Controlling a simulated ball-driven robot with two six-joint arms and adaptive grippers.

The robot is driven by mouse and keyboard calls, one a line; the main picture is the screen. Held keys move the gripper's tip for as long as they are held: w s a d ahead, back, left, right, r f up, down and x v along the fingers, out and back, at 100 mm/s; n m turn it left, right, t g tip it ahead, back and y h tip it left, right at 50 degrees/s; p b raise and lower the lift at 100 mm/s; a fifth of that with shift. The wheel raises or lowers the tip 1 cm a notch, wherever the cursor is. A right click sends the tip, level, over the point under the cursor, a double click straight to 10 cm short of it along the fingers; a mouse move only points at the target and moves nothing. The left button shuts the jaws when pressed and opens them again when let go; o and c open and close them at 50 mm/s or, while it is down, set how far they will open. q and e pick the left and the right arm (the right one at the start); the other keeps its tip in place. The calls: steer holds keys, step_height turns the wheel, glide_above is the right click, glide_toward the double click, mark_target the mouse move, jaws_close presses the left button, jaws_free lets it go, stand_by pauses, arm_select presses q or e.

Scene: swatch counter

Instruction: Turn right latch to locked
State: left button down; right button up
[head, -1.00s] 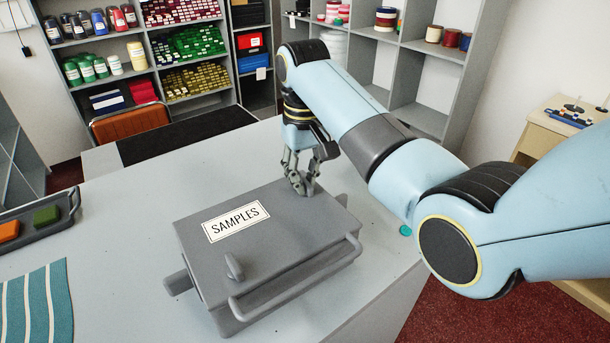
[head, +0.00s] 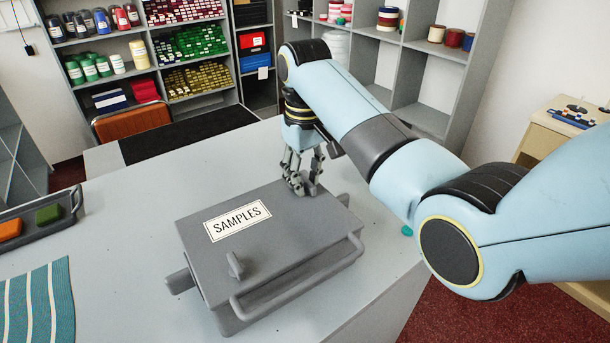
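A grey case (head: 290,235) with a white SAMPLES label (head: 237,221) lies on the counter, lid closed. A small grey latch (head: 235,265) stands on the lid near its front left edge, clear of any gripper. My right gripper (head: 305,186) points down at the far right part of the lid, its fingers around the spot of the other latch. The fingers mostly hide that latch, so its angle is unclear. I cannot tell whether the fingertips press on it. My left gripper is out of view.
The case has a bar handle (head: 300,284) along its near right side. A tray (head: 40,221) with orange and green pieces and a striped teal cloth (head: 38,305) lie at left. A small teal item (head: 407,231) lies by the counter's right edge.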

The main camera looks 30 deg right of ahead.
mark_target(305, 179)
steer(key=shift+o, duration=0.3)
steer(key=shift+r, duration=0.15)
step_height(305, 179, up, 7)
steer(key=shift+r, duration=0.1)
stand_by(0.5)
